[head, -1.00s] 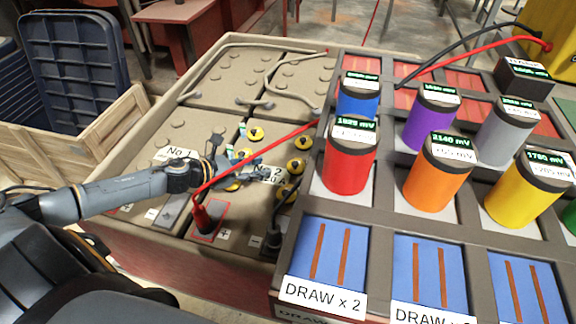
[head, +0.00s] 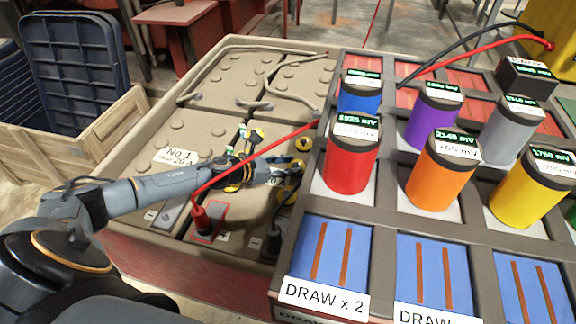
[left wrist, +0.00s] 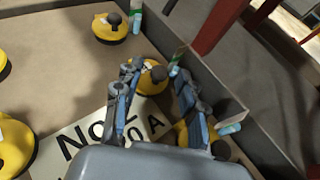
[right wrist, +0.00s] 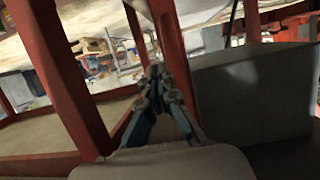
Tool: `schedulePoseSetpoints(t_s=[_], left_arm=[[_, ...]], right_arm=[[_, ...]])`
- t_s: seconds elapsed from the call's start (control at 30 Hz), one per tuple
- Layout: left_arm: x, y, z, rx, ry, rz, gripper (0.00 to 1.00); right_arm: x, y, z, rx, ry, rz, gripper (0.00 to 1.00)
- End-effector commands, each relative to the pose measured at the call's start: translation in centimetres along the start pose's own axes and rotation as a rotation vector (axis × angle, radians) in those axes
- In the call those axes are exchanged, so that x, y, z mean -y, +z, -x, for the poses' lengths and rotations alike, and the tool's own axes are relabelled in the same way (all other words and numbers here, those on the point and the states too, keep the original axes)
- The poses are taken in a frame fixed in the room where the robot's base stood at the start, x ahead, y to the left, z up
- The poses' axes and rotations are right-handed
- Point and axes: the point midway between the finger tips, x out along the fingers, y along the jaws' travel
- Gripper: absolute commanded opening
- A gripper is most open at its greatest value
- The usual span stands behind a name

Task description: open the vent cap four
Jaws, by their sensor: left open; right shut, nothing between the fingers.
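Several yellow vent caps with dark knobs sit on the No. 2 battery's top; one (head: 303,144) shows in the head view beyond my left gripper (head: 284,170). I cannot read which is number four. In the left wrist view, my left gripper (left wrist: 155,82) is open, its fingers on either side of a yellow cap (left wrist: 150,84). I cannot tell whether they touch it. Another cap (left wrist: 110,28) lies farther out, and one is partly hidden by the right finger. My right gripper (right wrist: 156,76) is shut and empty, away from the caps.
A raised rack with coloured cylinders, including a red one (head: 351,160), stands close right of the caps. A red cable (head: 262,151) crosses above the battery near my left arm. The No. 2 label plate (left wrist: 95,133) lies beneath the fingers. Red posts (right wrist: 62,75) flank my right gripper.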

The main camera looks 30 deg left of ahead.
Motion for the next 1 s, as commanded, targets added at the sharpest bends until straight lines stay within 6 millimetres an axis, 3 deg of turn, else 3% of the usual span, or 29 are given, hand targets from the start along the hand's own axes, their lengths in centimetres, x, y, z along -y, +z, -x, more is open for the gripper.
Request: schedulePoseSetpoints(t_s=[0.17,0.37,0.4,0.67,0.87,1.0], left_arm=[[0.0,0.0,0.0,0.000,0.000,0.000,0.41],[0.0,0.0,0.0,0.000,0.000,0.000,0.02],[0.0,0.0,0.0,0.000,0.000,0.000,0.00],[0.0,0.1,0.1,-0.003,-0.001,0.002,0.00],[-0.1,0.3,0.1,-0.016,-0.005,0.012,0.00],[-0.2,0.6,0.1,-0.032,-0.011,0.027,0.00]], right_arm=[[0.0,0.0,0.0,0.000,0.000,0.000,0.00],[0.0,0.0,0.0,0.000,0.000,0.000,0.00],[0.0,0.0,0.0,0.000,0.000,0.000,0.00],[0.0,0.1,0.0,0.013,0.000,0.000,0.00],[-0.5,3.0,1.0,0.170,0.010,-0.001,0.00],[-0.9,6.1,2.6,0.351,0.021,-0.002,0.00]])
